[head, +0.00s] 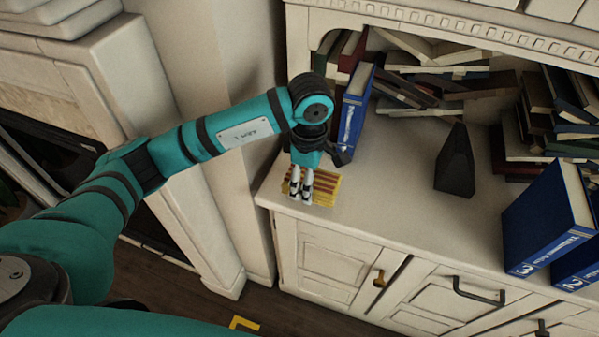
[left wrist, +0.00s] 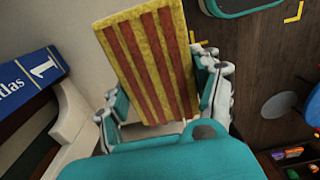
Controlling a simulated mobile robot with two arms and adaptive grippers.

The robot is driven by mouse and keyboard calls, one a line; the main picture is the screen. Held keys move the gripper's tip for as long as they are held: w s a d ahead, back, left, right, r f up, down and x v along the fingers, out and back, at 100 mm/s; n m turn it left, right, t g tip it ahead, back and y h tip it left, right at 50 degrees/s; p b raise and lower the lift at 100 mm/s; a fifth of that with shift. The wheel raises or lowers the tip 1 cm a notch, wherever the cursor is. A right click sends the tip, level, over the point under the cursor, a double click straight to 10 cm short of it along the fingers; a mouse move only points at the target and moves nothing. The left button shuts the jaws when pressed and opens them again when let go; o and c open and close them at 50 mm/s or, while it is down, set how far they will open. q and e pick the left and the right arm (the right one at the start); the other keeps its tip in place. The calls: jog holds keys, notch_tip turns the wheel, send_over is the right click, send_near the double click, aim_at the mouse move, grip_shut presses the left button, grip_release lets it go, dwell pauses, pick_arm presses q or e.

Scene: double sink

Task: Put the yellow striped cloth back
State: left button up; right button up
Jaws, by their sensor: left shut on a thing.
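The yellow cloth with red-brown stripes (head: 325,190) is at the left front corner of the white cabinet top. It also shows in the left wrist view (left wrist: 150,62), flat and stiff-looking between the two fingers. My left gripper (head: 300,192) points down over the cloth and is shut on it. The fingers hide part of the cloth. I cannot tell whether the cloth touches the cabinet top or is a little above it. My right gripper is in neither view.
A blue book (head: 354,112) stands close behind my left gripper. A black angular object (head: 455,165) and blue volumes (head: 545,220) stand farther right. Piled books (head: 425,85) fill the shelf behind. The cabinet top (head: 395,185) is clear between the cloth and the black object.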

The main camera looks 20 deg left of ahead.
pick_arm(q)
jog(key=w+a, duration=0.2)
jog(key=shift+w+a+f, duration=0.15)
jog(key=shift+w, duration=0.2)
jog(key=f, duration=0.1)
jog(key=f+p, duration=0.1)
jog(key=f, duration=0.1)
jog(key=shift+w+a, duration=0.2)
jog(key=shift+a, duration=0.05)
jog(key=shift+f, duration=0.3)
jog(key=shift+f, duration=0.25)
jog(key=o, duration=1.2)
jog(key=shift+r, duration=0.1)
jog(key=shift+c, duration=0.2)
